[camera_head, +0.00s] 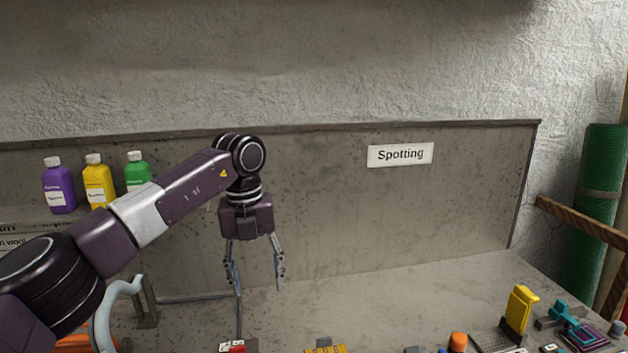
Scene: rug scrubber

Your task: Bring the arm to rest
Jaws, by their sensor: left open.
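My left arm comes in from the lower left and bends down at the wrist in front of the grey back panel. Its left gripper (257,285) points downward, with its two fingers spread apart and nothing between them. It hangs above the worktop, to the left of the "Spotting" sign (400,155). My right gripper is not in view.
Purple (60,187), yellow (98,182) and green (137,170) bottles stand on a shelf at the left, behind my arm. The worktop (400,290) is bare in the middle; small tools line its front edge. A yellow upright piece (520,309) stands at the right. A rolled green rug (594,205) stands far right.

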